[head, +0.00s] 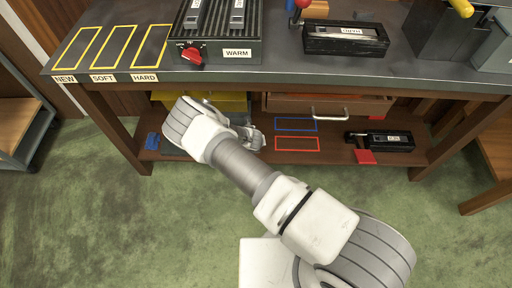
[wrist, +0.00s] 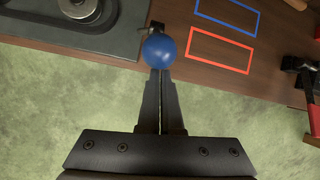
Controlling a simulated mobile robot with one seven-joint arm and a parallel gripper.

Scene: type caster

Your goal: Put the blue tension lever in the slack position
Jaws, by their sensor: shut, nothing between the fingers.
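The blue ball knob of the tension lever (wrist: 159,50) is in the upper middle of the wrist view, at the shelf's front edge. A short dark part shows just above it; the rest of the lever is hidden. My gripper (wrist: 160,73) is shut and empty, its two dark fingertips together at the lower edge of the knob in the picture. I cannot tell whether they touch it. In the head view my arm reaches down to the lower shelf, and I cannot make out the knob there.
A grey machine base (wrist: 70,22) stands left of the knob. Blue (wrist: 228,15) and red (wrist: 220,50) outlines mark bare shelf to the right. A dark labelled tool (head: 385,140) lies farther right. The workbench top (head: 280,72) overhangs the shelf (head: 330,155).

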